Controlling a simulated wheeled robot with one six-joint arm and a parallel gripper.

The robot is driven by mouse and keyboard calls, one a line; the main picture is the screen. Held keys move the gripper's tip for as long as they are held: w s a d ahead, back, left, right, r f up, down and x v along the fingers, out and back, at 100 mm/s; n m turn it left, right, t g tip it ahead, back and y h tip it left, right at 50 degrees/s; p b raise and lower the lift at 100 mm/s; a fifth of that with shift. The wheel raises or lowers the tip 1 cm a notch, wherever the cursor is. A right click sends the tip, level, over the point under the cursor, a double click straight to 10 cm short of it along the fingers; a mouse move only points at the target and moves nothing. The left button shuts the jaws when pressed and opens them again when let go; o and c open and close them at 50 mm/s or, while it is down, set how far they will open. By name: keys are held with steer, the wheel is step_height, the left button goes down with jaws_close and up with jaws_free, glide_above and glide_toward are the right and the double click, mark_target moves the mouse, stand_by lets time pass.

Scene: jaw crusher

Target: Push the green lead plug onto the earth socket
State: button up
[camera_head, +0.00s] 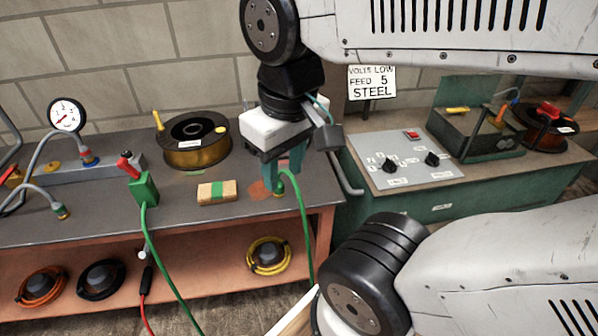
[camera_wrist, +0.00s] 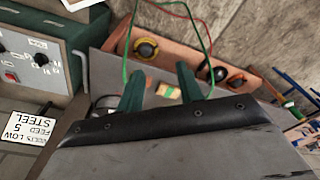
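My gripper (camera_head: 284,178) has two green fingers pointing down over the right end of the bench. In the wrist view the fingers (camera_wrist: 160,82) stand apart, with no object visible held between them. A small green and brass plug (camera_head: 279,187) shows at the fingertips, with a green lead (camera_head: 304,215) running from it over the bench edge. Whether it touches a finger I cannot tell. The lead also shows beside the left finger in the wrist view (camera_wrist: 125,62). A green block with a red top (camera_head: 143,188) stands farther left, also with a green lead. I cannot identify the earth socket for certain.
A yellow block with a green band (camera_head: 217,192) and a wire spool (camera_head: 193,143) sit left of my gripper. A control box (camera_head: 400,160) stands to the right. Coiled cables (camera_head: 268,257) lie on the shelf below. A gauge (camera_head: 66,115) is at the far left.

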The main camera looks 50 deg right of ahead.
steer(key=shift+w+d, duration=0.15)
steer(key=shift+w, duration=0.15)
